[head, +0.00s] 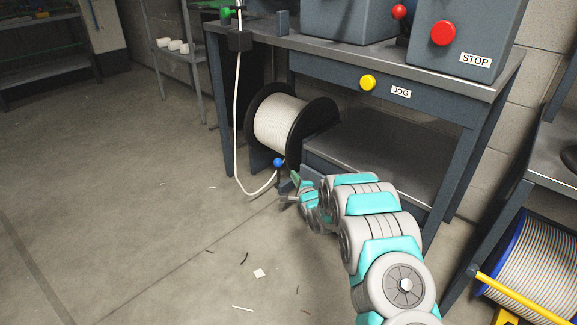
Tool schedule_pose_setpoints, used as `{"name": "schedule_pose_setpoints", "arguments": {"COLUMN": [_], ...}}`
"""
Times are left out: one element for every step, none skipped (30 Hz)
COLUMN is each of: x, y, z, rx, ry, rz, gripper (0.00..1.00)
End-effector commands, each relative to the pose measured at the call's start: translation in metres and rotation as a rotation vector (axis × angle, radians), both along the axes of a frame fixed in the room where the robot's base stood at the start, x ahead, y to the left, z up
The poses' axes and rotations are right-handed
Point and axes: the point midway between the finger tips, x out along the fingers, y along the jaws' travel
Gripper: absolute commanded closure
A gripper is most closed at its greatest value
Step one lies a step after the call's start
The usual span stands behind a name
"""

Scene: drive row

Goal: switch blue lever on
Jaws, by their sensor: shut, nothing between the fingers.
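The blue lever's round knob (278,162) shows low in front of the workbench, just below the black-flanged cable spool. Its stem and base are mostly hidden by the spool and my arm, so I cannot tell which way it is set. My gripper (287,196) is shut and empty, just below and slightly right of the blue knob. From this view I cannot tell whether it touches the lever. My teal and grey arm reaches in from the lower right.
The spool (282,122) stands by the workbench (335,47). A white cable (236,120) hangs left of it. A yellow JOG button (368,82), red STOP button (443,33) and red-knobbed lever (399,12) are above. A striped cable reel (545,265) stands right. The left floor is mostly clear.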

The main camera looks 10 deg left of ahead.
Motion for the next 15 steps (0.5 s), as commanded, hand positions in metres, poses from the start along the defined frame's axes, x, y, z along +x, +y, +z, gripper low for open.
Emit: {"name": "schedule_pose_setpoints", "arguments": {"x": [0.0,0.0,0.0,0.0,0.0,0.001,0.002,0.003,0.005,0.007,0.009,0.012,0.015,0.018,0.022], "y": [0.0,0.0,0.0,0.0,0.0,0.0,0.001,0.001,0.002,0.003,0.004,0.005,0.006,0.008,0.01], "z": [0.0,0.0,0.0,0.0,0.0,0.0,-0.001,-0.001,-0.001,-0.002,-0.003,-0.004,-0.005,-0.006,-0.006], "rx": [0.0,0.0,-0.001,-0.001,-0.001,-0.001,-0.001,-0.002,-0.003,-0.003,-0.003,-0.003,-0.003,-0.003,-0.002], "ry": [0.0,0.001,0.001,0.001,0.001,0.001,0.001,0.0,0.001,0.001,0.001,0.002,0.003,0.002,0.0], "rz": [0.0,0.0,0.0,-0.001,-0.001,-0.001,-0.001,0.0,0.0,0.0,0.0,0.0,0.0,0.001,0.001], "gripper": [1.0,1.0,1.0,1.0,1.0,1.0,1.0,1.0,1.0,1.0,1.0,1.0,1.0,1.0,1.0]}}
